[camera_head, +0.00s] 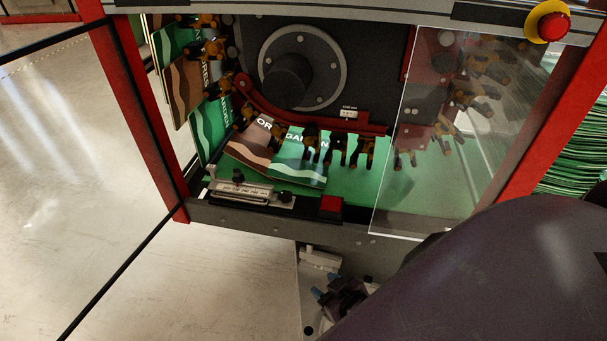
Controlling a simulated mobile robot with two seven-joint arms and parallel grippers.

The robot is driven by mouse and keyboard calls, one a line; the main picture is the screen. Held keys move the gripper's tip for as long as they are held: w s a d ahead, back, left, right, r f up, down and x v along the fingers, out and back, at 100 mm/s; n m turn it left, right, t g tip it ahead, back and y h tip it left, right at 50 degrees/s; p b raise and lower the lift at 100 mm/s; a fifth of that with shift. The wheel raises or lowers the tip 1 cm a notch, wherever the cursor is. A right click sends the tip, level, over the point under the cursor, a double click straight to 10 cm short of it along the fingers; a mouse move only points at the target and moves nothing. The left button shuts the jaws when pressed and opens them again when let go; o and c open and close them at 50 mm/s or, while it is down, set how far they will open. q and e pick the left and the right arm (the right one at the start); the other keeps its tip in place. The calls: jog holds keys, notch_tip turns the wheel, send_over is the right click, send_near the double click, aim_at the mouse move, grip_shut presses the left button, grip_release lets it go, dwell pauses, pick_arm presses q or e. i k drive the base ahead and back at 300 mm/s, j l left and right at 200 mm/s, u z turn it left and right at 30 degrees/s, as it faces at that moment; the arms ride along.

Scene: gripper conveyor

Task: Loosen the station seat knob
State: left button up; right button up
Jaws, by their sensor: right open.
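A metal seat with a printed scale (240,190) is fixed at the lower left front edge of the machine. A small black knob (285,197) sits at its right end, and another black knob (238,176) stands on its upper side. I cannot tell from the picture which of them is the station seat knob. My right gripper (327,286) is open, low in the middle of the view, below the machine's front edge and apart from both knobs. Its wrist is partly hidden behind my dark arm. My left gripper is not in view.
A red block (331,206) sits right of the scale. Above it, black and orange grippers (311,139) hold printed sheets (299,163) along a curved red rail (290,122). A clear panel (427,130) covers the right side. A red frame post (143,120) stands at left.

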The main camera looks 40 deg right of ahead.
aim_at(285, 196)
jog(key=z, duration=0.95)
jog(key=j+z, duration=0.5)
jog(key=z, duration=0.2)
jog(key=j, duration=0.65)
jog(key=k, duration=0.05)
